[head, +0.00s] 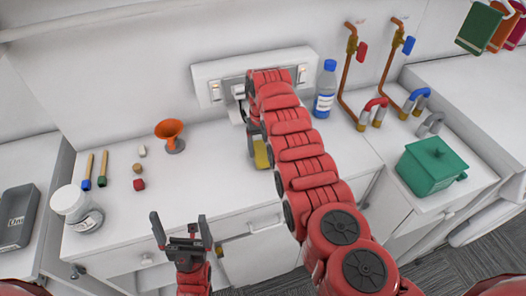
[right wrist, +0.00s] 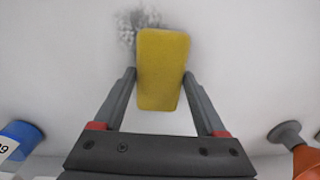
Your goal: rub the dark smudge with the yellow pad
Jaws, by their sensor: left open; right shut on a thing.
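The yellow pad (right wrist: 162,70) is held between the fingers of my right gripper (right wrist: 158,76), which is shut on it. The pad also shows in the head view (head: 262,155), partly behind my right arm. The dark smudge (right wrist: 129,27) is a speckled grey patch on the white surface in the right wrist view. It lies at the pad's far left corner, and the pad overlaps its edge in the picture. Whether they touch, I cannot tell. In the head view my arm hides the smudge. My left gripper (head: 180,226) is open and empty in front of the counter's front edge.
An orange funnel-shaped thing (head: 170,133) stands left of the pad, and a blue bottle (head: 326,88) stands to the right. A white jar (head: 76,206) and small blocks are at the left. A green box (head: 430,166) stands at the right.

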